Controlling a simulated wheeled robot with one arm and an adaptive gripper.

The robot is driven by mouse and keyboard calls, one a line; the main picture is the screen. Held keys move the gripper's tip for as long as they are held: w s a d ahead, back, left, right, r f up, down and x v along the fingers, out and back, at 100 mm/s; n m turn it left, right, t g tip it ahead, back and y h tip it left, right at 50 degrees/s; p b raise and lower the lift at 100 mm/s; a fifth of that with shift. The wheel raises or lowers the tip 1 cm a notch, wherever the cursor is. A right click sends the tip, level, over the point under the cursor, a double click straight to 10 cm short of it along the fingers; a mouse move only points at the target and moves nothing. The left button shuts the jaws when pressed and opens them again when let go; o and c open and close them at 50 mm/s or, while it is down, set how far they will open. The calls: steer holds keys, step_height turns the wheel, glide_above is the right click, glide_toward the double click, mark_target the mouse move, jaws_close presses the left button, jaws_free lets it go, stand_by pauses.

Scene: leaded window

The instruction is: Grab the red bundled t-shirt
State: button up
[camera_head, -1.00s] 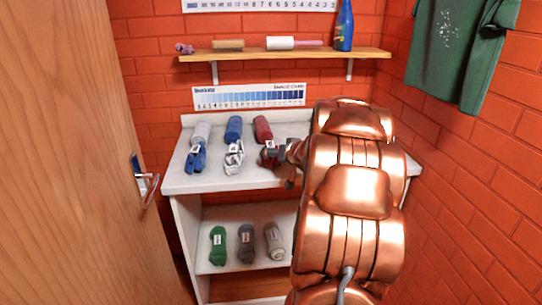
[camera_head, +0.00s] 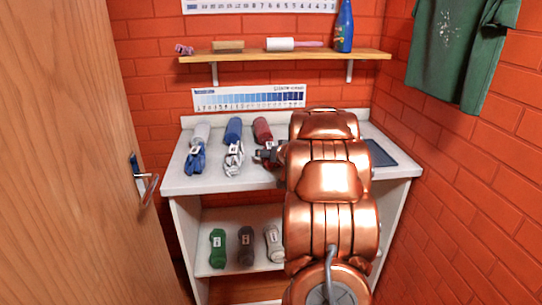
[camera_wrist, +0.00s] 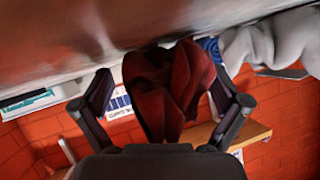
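A dark red bundled t-shirt lies in the front row on the white counter, mostly hidden by my gripper (camera_head: 269,156) in the head view. In the wrist view the red bundle (camera_wrist: 172,92) sits between the two fingers of my gripper (camera_wrist: 160,82). The fingers are spread on either side of it, with a gap on the left. The right fingertip is close to the cloth; I cannot tell if it touches. Another red roll (camera_head: 262,129) lies just behind it in the head view.
Blue bundles (camera_head: 195,159) and a grey-white bundle (camera_head: 234,160) lie to the left on the counter (camera_head: 212,185). Several more bundles, one green (camera_head: 218,247), lie on the lower shelf. A dark flat panel (camera_head: 380,154) lies at the right. A wooden door (camera_head: 85,150) stands at left.

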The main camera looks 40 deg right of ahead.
steer(key=c, duration=1.2)
steer(key=shift+r, duration=0.15)
steer(key=shift+c, duration=0.2)
